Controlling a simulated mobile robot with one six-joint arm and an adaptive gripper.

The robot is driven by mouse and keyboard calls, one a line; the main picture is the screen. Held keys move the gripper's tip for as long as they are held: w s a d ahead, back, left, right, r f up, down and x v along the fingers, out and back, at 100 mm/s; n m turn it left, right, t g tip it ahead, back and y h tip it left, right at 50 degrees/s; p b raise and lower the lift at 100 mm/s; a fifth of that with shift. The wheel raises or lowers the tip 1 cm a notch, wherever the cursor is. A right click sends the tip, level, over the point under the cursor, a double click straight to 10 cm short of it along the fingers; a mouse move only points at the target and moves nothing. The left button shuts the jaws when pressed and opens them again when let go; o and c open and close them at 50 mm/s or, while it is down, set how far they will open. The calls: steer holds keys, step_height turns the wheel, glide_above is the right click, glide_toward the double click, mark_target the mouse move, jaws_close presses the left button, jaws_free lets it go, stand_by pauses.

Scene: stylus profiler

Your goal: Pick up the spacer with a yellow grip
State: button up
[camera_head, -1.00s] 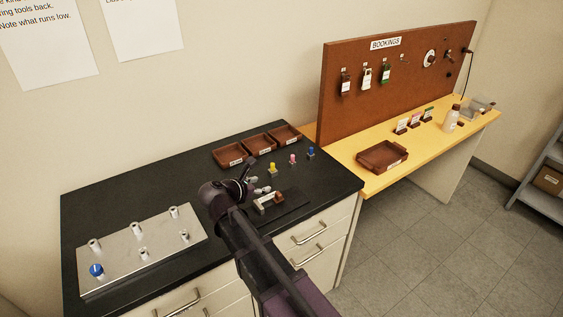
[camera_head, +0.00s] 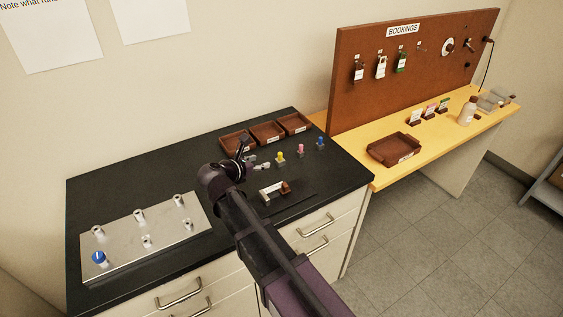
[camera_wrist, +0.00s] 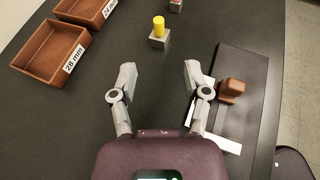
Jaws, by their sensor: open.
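The spacer with a yellow grip (camera_head: 280,158) stands upright on the black bench top, at the left of a short row with a pink-gripped spacer (camera_head: 301,149) and a blue-gripped spacer (camera_head: 320,142). In the wrist view the yellow-gripped spacer (camera_wrist: 159,30) stands on its grey block-like base, ahead of and between the spread fingers. My gripper (camera_wrist: 158,75) is open and empty, with a clear gap between it and the spacer. In the head view my gripper (camera_head: 258,164) is just left of the yellow spacer, and the arm hides part of the bench.
Brown trays (camera_head: 237,142) line the back of the bench, one labelled 28 mm (camera_wrist: 52,48) in the wrist view. A metal and brown fixture (camera_head: 273,192) lies on a dark mat close to the right finger. A metal plate with posts (camera_head: 140,238) is at the left.

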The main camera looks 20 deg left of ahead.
mark_target(279, 155)
steer(key=b+x, duration=0.2)
steer(key=x, duration=0.5)
steer(key=shift+b+x, duration=1.15)
steer(key=shift+x, duration=1.45)
steer(key=shift+a, duration=0.15)
jaws_close()
